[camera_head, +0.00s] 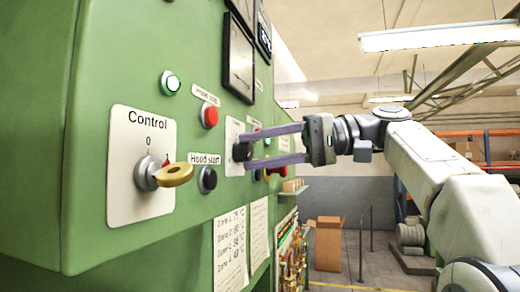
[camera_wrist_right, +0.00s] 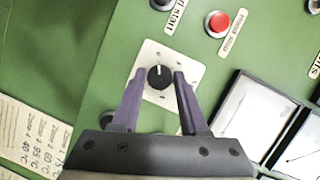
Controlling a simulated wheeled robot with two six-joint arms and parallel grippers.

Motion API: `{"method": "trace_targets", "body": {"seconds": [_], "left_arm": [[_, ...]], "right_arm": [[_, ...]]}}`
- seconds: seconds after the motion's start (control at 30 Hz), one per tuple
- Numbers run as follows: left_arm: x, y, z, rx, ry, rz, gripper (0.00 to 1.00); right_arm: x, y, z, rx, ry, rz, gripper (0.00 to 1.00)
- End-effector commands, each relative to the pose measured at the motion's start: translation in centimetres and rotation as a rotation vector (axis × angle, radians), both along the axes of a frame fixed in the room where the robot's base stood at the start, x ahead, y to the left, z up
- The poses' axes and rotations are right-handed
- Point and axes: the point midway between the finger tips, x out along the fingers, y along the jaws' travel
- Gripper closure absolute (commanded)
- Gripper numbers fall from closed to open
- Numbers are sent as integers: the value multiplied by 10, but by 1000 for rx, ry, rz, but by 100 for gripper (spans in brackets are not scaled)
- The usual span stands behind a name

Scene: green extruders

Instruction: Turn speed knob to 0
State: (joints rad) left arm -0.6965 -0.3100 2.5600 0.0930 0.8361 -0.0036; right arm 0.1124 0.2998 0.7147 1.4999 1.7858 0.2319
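The speed knob (camera_head: 242,151) is a small black knob on a white square plate (camera_head: 233,161) on the green panel. In the right wrist view the knob (camera_wrist_right: 159,77) shows a white pointer mark towards the top of the picture; the scale marks are too small to read. My right gripper (camera_head: 245,152) is open, its two purple fingers on either side of the knob. My left gripper is not in view.
Left of the knob are a black button (camera_head: 207,179), a red button (camera_head: 209,115) and a Control plate with a key switch (camera_head: 148,174). A red-and-yellow switch (camera_head: 278,171) sits behind the fingers. Screens (camera_head: 238,60) are above. Paper sheets (camera_head: 230,250) hang below.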

Motion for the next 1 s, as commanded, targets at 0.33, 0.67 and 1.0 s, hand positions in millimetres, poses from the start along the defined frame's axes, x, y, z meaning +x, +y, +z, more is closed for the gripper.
{"method": "trace_targets", "body": {"seconds": [0.33,0.67,1.0], "left_arm": [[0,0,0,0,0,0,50],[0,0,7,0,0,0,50],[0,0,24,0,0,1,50]], "right_arm": [[0,0,0,1,1,-1,29],[4,-41,9,2,1,-6,29],[4,-96,18,1,2,-2,29]]}}
